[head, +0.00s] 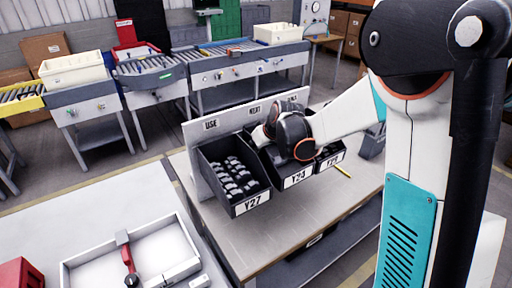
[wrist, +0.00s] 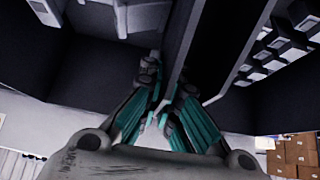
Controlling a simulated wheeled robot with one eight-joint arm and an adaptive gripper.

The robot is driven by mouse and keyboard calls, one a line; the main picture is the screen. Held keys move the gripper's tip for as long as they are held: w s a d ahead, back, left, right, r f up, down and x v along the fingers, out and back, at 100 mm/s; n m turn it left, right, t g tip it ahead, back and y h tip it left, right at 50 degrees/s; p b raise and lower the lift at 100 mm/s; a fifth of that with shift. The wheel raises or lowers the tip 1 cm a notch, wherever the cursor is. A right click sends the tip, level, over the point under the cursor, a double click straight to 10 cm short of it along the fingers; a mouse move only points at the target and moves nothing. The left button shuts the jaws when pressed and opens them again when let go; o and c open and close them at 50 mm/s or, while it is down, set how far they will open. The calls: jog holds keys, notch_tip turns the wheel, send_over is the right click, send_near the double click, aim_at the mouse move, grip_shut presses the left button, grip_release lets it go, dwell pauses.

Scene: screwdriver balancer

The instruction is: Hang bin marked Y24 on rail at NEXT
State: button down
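Three dark bins stand side by side in the head view against a pale board (head: 197,150). The left bin, marked Y27 (head: 247,204), is under USE and holds several grey parts. The middle bin's label reads about Y23 (head: 298,177). The right bin (head: 333,160) has a partly hidden label starting Y2; I cannot confirm Y24. My arm's end covers the middle bin and the area below NEXT (head: 254,110). In the wrist view my gripper (wrist: 166,110) points down with its teal fingers close together, either side of a thin dark bin wall (wrist: 184,60); contact is unclear.
The bins are over a pale bench (head: 215,232); a yellow pencil-like item (head: 343,171) lies in front of the right bin. A white tray (head: 68,272) with a red-handled tool is at the front left. Conveyor tables stand behind. The bench before Y27 is clear.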

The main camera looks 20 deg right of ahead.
jog(key=shift+f, duration=0.25)
jog(key=c, duration=2.3)
grip_release()
jog(key=o, duration=0.6)
jog(key=v, duration=1.2)
jog(key=shift+d, duration=0.15)
